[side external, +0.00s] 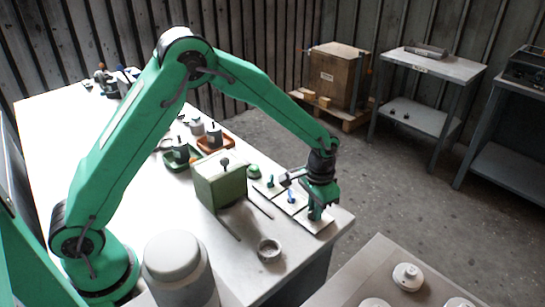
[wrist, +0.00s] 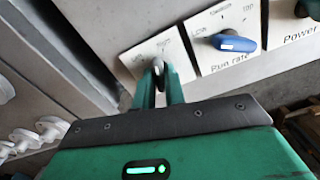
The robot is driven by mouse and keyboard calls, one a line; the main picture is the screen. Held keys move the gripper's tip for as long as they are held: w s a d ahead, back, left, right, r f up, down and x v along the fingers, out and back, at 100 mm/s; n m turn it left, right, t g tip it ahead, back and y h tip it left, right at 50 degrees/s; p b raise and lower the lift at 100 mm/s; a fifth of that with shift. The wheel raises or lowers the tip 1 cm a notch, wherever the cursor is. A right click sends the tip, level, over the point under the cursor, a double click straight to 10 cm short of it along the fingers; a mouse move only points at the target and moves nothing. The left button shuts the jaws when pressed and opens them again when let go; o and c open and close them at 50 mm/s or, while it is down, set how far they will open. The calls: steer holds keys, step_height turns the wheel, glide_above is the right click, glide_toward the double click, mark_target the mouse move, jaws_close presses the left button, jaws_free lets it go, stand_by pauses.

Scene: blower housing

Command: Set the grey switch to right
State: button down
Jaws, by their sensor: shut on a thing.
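The grey switch (wrist: 158,67) sits on a white labelled plate (wrist: 137,63) in the wrist view, with small lettering along its far edge that I cannot read surely. My gripper (wrist: 160,80) is shut on the grey switch, with one green finger on each side of it. The fingers hide part of the switch, so I cannot tell its exact setting. In the side view, my gripper (side external: 316,215) points down over the white plate (side external: 322,226) near the table's right corner. The switch is hidden behind the fingers there.
A blue knob (wrist: 235,43) on a "Run rate" plate is close to the right of my gripper in the wrist view, with a "Power" plate (wrist: 297,30) beyond. The green housing (side external: 220,185), a round dish (side external: 269,250) and small trays (side external: 217,144) stand on the table.

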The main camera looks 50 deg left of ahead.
steer(key=shift+r+m, duration=0.1)
steer(key=shift+m, duration=2)
steer(key=c, duration=1.6)
jaws_free()
steer(key=shift+o, duration=0.2)
steer(key=shift+r, duration=2.85)
